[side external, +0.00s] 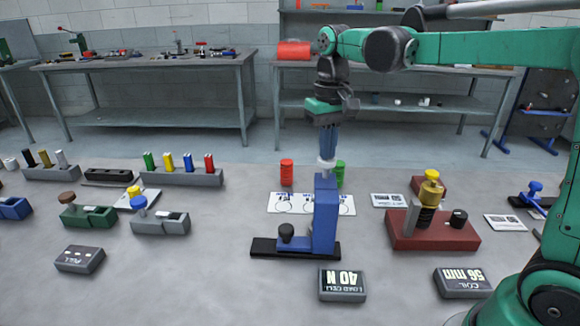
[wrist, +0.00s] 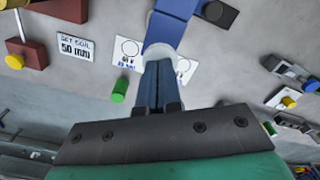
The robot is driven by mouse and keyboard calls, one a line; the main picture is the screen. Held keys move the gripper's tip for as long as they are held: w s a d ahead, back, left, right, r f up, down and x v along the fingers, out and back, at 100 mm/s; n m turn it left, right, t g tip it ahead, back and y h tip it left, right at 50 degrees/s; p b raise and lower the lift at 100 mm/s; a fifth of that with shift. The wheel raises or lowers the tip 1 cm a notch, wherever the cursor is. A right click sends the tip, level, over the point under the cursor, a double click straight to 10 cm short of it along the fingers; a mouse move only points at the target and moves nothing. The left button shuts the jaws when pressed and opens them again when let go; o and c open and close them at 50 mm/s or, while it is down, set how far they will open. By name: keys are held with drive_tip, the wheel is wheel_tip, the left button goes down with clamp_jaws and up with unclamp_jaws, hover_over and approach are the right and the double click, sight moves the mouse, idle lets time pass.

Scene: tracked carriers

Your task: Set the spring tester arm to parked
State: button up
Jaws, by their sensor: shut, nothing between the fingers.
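A blue upright tester (side external: 325,215) stands on a black base (side external: 295,247) in the middle of the table, with a dark knob (side external: 286,232) on the base's left part. A white piece (side external: 327,166) sits at the top of the blue upright. My gripper (side external: 327,154) points down with its fingers together, right above or touching the white piece; I cannot tell which. In the wrist view, my closed fingers (wrist: 160,98) overlap the white piece (wrist: 163,48), and the blue body (wrist: 172,22) lies beyond. A display (side external: 342,284) in front reads "LOAD CELL 40 N".
A red base with a brass-coloured, yellow-topped post (side external: 432,242) stands to the right, near a "COIL 56 mm" display (side external: 462,282). Red (side external: 287,172) and green (side external: 340,173) cylinders stand behind the upright. Green and grey fixtures (side external: 160,221) are at left.

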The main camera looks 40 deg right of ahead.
drive_tip(key=o, duration=0.4)
drive_tip(key=shift+r, duration=0.1)
drive_tip(key=shift+c, duration=0.2)
drive_tip(key=o, duration=0.3)
drive_tip(key=shift+r, duration=0.3)
drive_tip(key=o, duration=0.4)
drive_tip(key=shift+m, duration=0.4)
drive_tip(key=r, duration=0.4)
drive_tip(key=shift+a+r, duration=0.2)
drive_tip(key=shift+a, duration=0.1)
drive_tip(key=shift+c, duration=0.2)
drive_tip(key=a+m, duration=0.8)
drive_tip(key=m, duration=0.6)
hover_over(286, 228)
wheel_tip(286, 228, down, 12)
drive_tip(key=shift+f, duration=3.2)
clamp_jaws()
